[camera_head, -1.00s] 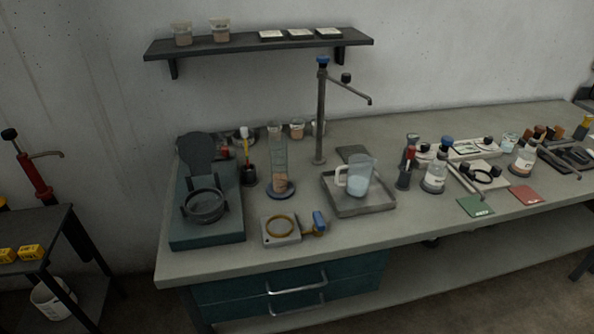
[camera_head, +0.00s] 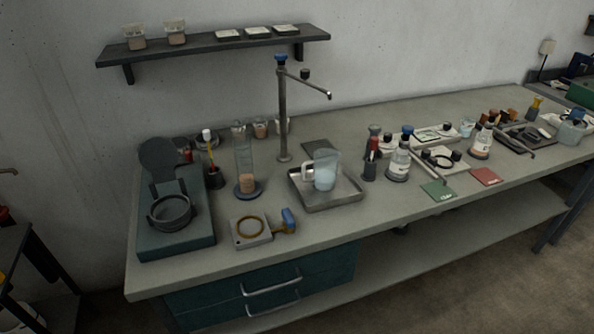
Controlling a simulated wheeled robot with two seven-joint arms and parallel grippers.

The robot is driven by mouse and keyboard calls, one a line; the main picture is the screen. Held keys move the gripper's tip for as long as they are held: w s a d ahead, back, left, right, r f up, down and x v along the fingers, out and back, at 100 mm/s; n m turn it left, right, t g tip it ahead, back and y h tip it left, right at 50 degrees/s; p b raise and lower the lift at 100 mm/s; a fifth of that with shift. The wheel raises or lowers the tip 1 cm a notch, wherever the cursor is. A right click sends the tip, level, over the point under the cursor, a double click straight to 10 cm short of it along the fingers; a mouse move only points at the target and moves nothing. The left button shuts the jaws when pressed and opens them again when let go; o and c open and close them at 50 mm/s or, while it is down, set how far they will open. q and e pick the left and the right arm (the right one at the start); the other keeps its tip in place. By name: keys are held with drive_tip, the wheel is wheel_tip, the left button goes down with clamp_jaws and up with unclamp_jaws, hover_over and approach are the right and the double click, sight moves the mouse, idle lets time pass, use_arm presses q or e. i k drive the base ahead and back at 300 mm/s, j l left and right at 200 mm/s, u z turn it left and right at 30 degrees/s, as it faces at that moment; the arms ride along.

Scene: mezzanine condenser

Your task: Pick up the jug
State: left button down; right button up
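The jug (camera_head: 325,171) is a clear, see-through vessel with a pale handle on its left side and pale bluish contents. It stands upright in a shallow grey metal tray (camera_head: 345,197) on the workbench, in the middle of the head view. Neither of my grippers shows in this view.
A tall metal post with a side arm (camera_head: 283,115) stands behind the tray. A glass cylinder (camera_head: 244,160) and a ring plate (camera_head: 250,230) are to the left. Bottles (camera_head: 398,160) stand to the right. A wall shelf (camera_head: 215,45) hangs above. The bench front edge is clear.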

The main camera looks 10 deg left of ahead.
sight(319, 172)
drive_tip(key=i+l+u, duration=0.2)
drive_tip(key=l+u, duration=0.15)
drive_tip(key=l, duration=0.45)
drive_tip(key=i+l+u, duration=0.1)
drive_tip(key=l+u, duration=0.25)
drive_tip(key=l, duration=0.4)
drive_tip(key=l+u, duration=0.35)
drive_tip(key=l, duration=0.5)
